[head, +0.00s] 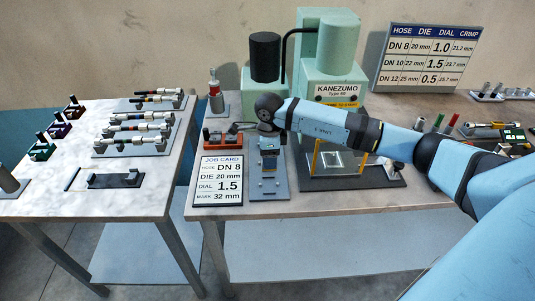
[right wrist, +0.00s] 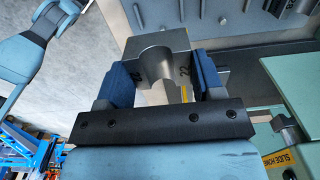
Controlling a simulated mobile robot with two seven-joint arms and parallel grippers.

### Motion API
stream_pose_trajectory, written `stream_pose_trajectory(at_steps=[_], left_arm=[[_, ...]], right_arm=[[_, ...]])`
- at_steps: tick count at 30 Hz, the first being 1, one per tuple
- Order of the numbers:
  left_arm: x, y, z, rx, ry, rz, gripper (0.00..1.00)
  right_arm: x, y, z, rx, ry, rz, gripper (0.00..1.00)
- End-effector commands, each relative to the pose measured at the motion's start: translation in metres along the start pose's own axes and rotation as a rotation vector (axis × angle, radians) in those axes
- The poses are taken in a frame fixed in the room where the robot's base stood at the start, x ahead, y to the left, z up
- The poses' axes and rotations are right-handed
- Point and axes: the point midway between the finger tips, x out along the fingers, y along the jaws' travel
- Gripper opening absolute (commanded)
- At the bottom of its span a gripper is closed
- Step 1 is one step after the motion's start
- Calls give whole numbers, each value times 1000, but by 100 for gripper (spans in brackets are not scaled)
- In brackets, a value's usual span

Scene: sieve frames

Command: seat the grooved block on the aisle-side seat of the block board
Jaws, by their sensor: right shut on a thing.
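The grooved block (right wrist: 150,50) is grey metal with a rounded groove and a stamped "22". It sits between the two blue fingers of my right gripper (right wrist: 160,82), which is shut on it. In the head view my right gripper (head: 268,150) hangs below my dark wrist joint, over the far part of the block board. I cannot tell whether the block touches a seat. My left gripper is out of view.
The job card (head: 219,181) lies left of the board. The green press (head: 335,70) stands behind, with a dark base plate and yellow-framed guard (head: 340,160) to the right. An orange-and-grey fixture (head: 221,138) is behind the card. A gap separates the left table (head: 130,205) from the bench.

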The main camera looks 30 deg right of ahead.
Motion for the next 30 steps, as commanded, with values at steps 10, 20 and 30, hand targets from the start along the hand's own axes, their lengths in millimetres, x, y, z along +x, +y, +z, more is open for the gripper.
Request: stream_pose_trajectory(at_steps=[10, 20, 30], left_arm=[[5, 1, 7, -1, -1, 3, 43], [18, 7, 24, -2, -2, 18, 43], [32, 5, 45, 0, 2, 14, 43]], right_arm=[[6, 0, 0, -1, -1, -1, 20], [36, 0, 0, -1, -2, -1, 20], [69, 0, 0, -1, 0, -1, 20]])
